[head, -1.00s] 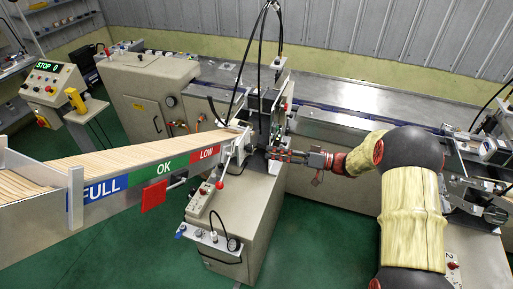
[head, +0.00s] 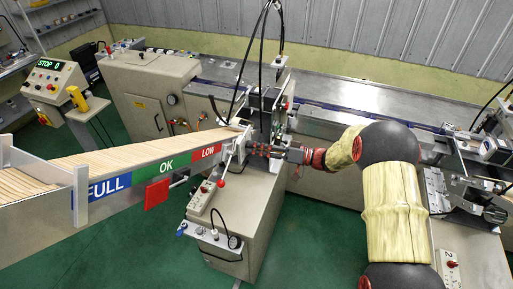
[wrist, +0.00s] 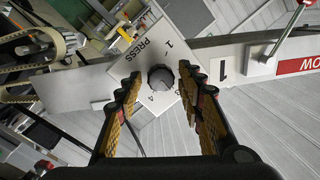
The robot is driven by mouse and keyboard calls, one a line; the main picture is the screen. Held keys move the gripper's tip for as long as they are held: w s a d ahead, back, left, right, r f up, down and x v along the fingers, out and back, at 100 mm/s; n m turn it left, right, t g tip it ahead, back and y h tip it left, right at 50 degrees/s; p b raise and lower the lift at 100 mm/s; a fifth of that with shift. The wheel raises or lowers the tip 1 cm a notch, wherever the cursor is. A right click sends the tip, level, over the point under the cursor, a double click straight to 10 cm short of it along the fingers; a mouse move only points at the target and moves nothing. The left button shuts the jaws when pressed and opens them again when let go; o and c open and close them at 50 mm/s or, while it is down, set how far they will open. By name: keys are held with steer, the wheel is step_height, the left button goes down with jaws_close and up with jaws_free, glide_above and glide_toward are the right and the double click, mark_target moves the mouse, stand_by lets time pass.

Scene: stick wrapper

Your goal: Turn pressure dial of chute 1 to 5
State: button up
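In the wrist view the pressure dial (wrist: 161,78) is a dark ridged knob on a white plate marked PRESS (wrist: 150,45). A 1 and a 4 are readable on the plate; its other marks are partly hidden by the fingers. My gripper (wrist: 161,73) is open, one finger on each side of the dial in the picture; I cannot tell whether either touches it. In the head view my gripper (head: 260,150) is at the right end of the chute (head: 166,166), and the dial cannot be made out.
The chute holds wooden sticks (head: 110,160) and carries FULL, OK and LOW bands. A red flag (head: 157,194) hangs below it. A small control box (head: 201,196) and a gauge (head: 234,242) stand below the gripper. Black cables (head: 262,45) hang above. Green floor is clear in front.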

jaws_close()
stand_by(0.5)
steer(key=shift+s+f+m+t+p, duration=0.1)
steer(key=shift+m+t+p, duration=0.3)
steer(key=shift+m, duration=3.85)
steer(key=shift+s+f+m+t+p, duration=0.15)
steer(key=shift+m+t, duration=0.45)
steer(key=shift+m, duration=3.6)
steer(key=shift+w+m+t+p, duration=0.1)
steer(key=shift+m+t+p, duration=0.3)
steer(key=shift+m, duration=3.85)
steer(key=shift+o, duration=1.2)
jaws_free()
